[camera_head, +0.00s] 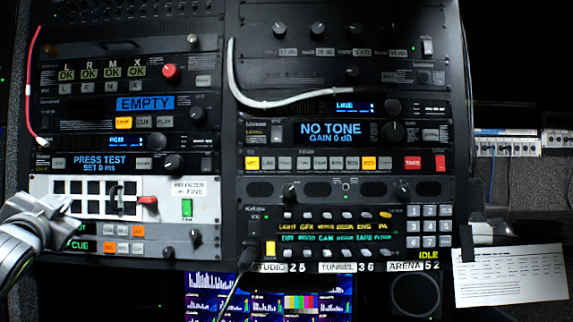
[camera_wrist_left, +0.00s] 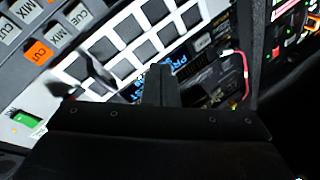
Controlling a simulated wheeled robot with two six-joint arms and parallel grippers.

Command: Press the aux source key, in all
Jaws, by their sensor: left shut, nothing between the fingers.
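My left gripper (camera_head: 68,204) comes in from the left in the head view and is shut and empty. It is in front of the left end of a white panel (camera_head: 178,214) with two rows of dark square windows. In the left wrist view its closed fingers (camera_wrist_left: 161,84) lie over the lower edge of those windows; contact cannot be told. On the right rack, a row of white, yellow and orange keys (camera_head: 310,163) sits left of a red TAKE key (camera_head: 412,163). I cannot read which key is labelled aux. My right gripper is not in view.
A black handle (camera_head: 117,200) and a red knob (camera_head: 148,201) stand out from the white panel. A white cable (camera_head: 233,75) and a red cable (camera_head: 32,75) hang across the racks. A paper sheet (camera_head: 510,275) hangs at right. The display reads NO TONE (camera_head: 333,130).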

